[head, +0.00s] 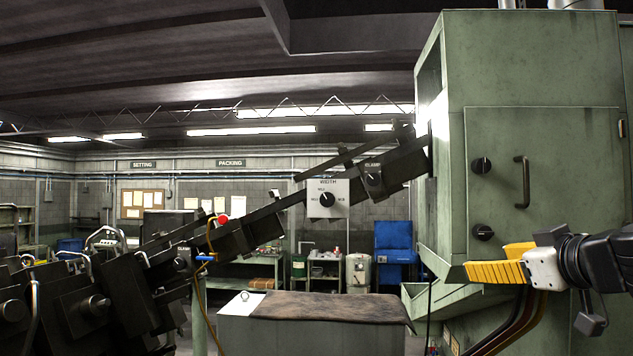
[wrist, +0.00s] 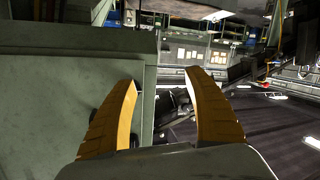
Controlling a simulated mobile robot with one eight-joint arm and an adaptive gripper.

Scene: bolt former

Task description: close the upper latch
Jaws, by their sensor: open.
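The upper latch (head: 481,165) is a round black knob with a light mark, on the left edge of the green cabinet door (head: 545,190). A similar lower latch (head: 483,232) sits below it. My gripper (head: 489,262) is in front of the cabinet, below and right of the lower latch in the picture, with yellow fingers pointing left. In the wrist view my gripper (wrist: 161,79) has its two fingers wide apart with nothing between them. Dark shapes beside the left finger there are mostly hidden; I cannot tell which latch they belong to.
A black door handle (head: 522,182) stands out right of the upper latch. A dark inclined feed rail (head: 270,215) runs from the lower left up to the cabinet. A grey chest with a brown cover (head: 330,306) stands left of the cabinet.

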